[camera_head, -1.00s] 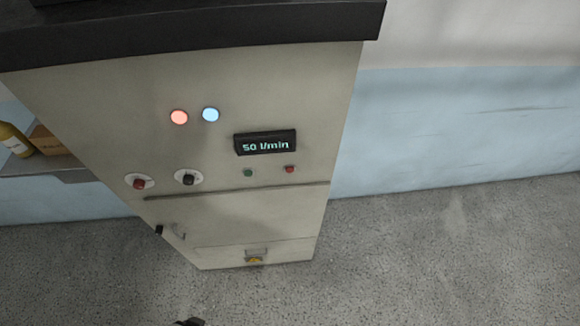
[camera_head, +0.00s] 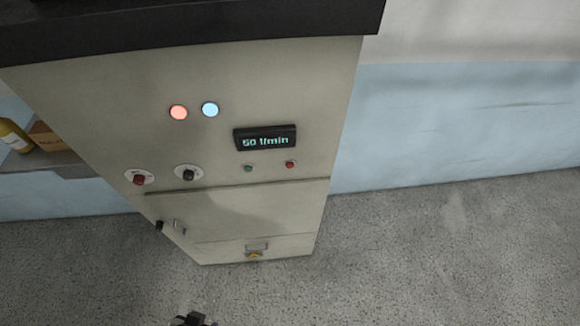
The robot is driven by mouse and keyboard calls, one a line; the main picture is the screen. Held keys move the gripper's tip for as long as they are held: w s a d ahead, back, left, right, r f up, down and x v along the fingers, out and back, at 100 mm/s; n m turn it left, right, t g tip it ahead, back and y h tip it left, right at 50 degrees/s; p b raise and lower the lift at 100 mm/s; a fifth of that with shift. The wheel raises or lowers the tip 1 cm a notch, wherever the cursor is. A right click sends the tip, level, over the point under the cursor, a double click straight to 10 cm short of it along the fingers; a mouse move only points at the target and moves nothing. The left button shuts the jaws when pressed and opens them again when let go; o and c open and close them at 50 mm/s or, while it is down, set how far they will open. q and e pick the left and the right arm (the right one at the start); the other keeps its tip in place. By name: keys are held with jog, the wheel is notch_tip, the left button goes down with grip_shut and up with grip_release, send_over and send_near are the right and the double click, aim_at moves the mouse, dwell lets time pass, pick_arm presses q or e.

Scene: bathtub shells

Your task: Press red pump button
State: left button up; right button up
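A small red button (camera_head: 290,164) sits on the front panel of a beige cabinet (camera_head: 250,80), below the right part of a black display (camera_head: 265,138). A small green button (camera_head: 248,168) is to its left. A dark part at the bottom edge looks like the tip of my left gripper (camera_head: 193,319); it is mostly cut off, so its opening does not show. It is well below the red button and apart from it in the picture. My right gripper is not in view.
The panel also has a lit red lamp (camera_head: 178,112), a lit blue-white lamp (camera_head: 210,109), a red knob (camera_head: 139,179) and a black knob (camera_head: 188,175). A dark ledge (camera_head: 190,32) overhangs the top. A shelf with a yellow bottle (camera_head: 14,137) is at left. The floor in front is clear.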

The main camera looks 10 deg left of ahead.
pick_arm(q)
grip_shut()
dwell(1.4)
